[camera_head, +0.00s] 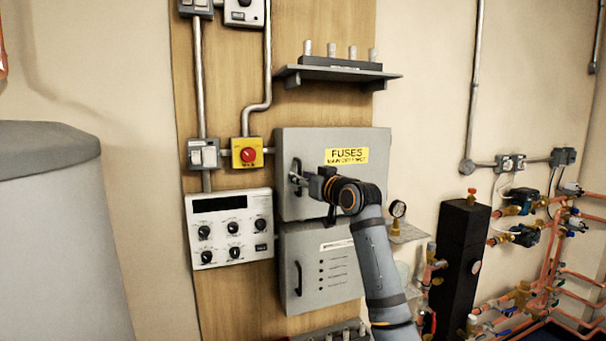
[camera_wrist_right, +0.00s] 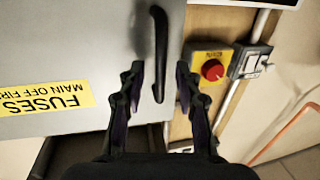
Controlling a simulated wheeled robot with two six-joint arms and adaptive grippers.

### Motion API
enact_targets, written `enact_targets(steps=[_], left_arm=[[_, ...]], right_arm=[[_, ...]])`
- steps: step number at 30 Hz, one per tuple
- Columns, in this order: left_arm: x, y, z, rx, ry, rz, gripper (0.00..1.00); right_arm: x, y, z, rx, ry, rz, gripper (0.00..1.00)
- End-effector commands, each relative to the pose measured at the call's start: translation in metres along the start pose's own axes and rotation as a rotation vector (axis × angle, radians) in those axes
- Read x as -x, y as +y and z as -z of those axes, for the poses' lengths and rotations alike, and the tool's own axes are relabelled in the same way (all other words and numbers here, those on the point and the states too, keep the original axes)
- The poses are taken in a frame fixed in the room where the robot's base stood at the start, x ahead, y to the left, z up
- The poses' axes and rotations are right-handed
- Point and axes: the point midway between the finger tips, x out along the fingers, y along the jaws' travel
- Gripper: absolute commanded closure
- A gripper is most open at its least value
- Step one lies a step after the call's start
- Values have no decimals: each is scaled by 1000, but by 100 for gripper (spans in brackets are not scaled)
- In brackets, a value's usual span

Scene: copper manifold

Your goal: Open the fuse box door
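The fuse box door (camera_head: 308,150) is grey, with a yellow FUSES label (camera_head: 347,156), and looks closed on the wooden panel. The door and label also show upside down in the right wrist view (camera_wrist_right: 100,45). The dark upright door handle (camera_wrist_right: 160,40) sits near the door's edge. My right gripper (camera_head: 303,180) is at the handle in the head view and partly hides it. In the right wrist view my right gripper (camera_wrist_right: 158,78) is open, with one finger on each side of the handle and visible gaps. My left gripper is not in view.
A yellow box with a red knob (camera_head: 247,153) and a switch (camera_head: 203,154) are left of the door. A grey lower box (camera_head: 310,290) with its own handle is below. A shelf (camera_head: 340,74) juts out above. Copper pipes and a black column (camera_head: 459,255) stand right.

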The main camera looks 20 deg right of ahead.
Motion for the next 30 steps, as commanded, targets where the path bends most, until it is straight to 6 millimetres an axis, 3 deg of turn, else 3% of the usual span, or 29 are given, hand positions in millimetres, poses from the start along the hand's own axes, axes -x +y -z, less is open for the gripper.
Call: enact_targets(steps=[5,13,30], left_arm=[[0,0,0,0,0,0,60],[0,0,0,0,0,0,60],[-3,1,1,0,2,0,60]], right_arm=[[0,0,0,0,1,0,66],[0,0,0,0,0,0,100],[4,0,-1,0,0,19,100]])
